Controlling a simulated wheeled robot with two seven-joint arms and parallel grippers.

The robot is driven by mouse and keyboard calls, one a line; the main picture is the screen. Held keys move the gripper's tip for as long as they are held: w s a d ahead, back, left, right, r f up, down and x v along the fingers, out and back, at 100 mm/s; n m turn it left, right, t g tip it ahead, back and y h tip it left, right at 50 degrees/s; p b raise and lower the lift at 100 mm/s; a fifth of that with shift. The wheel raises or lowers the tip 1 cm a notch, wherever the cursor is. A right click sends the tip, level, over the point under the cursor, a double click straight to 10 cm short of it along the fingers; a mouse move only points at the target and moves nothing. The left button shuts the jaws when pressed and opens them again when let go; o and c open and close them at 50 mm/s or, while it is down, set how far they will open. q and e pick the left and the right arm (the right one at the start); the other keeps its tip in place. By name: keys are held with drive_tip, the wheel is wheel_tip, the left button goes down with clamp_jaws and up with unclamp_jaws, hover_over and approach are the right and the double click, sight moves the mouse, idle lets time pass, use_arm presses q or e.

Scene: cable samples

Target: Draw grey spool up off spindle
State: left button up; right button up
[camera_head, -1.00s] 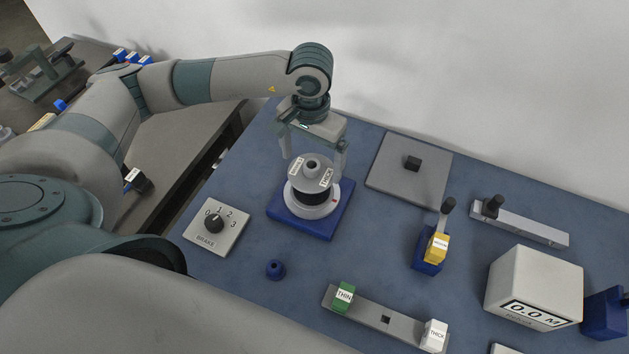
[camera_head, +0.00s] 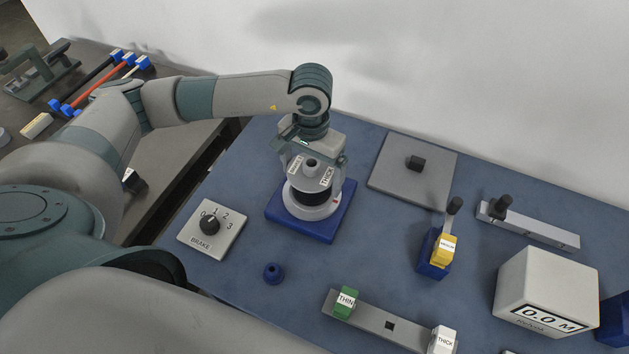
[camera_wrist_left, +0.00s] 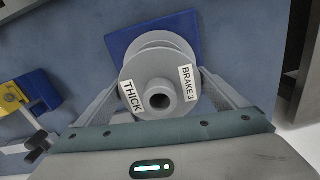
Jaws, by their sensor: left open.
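The grey spool (camera_head: 304,193) sits on its spindle over a blue base (camera_head: 335,222). Its upper flange carries labels reading THICK and BRAKE 3, clear in the left wrist view, where the spool (camera_wrist_left: 150,65) shows its round central hub. My left gripper (camera_head: 312,172) is directly above the spool, pointing down, its fingers apart on either side of the upper flange. Finger contact with the spool cannot be told. The spindle is mostly hidden inside the spool. My right gripper is not in view.
A brake dial (camera_head: 210,225) is left of the base, and a small blue knob (camera_head: 274,273) lies in front. A grey plate (camera_head: 415,172) is behind right. A yellow-and-blue clamp (camera_head: 438,252), a sample bar (camera_head: 388,325) and a meter box (camera_head: 545,290) stand to the right.

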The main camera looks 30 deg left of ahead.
sight(312, 162)
use_arm(q)
drive_tip(key=c, duration=0.9)
drive_tip(key=shift+r, duration=0.6)
drive_tip(key=shift+r, duration=0.15)
drive_tip(key=shift+r, duration=1.1)
drive_tip(key=shift+r, duration=0.25)
idle(0.3)
drive_tip(key=shift+r+p, duration=0.3)
drive_tip(key=shift+r, duration=0.7)
drive_tip(key=shift+r, duration=0.25)
drive_tip(key=shift+r, duration=1)
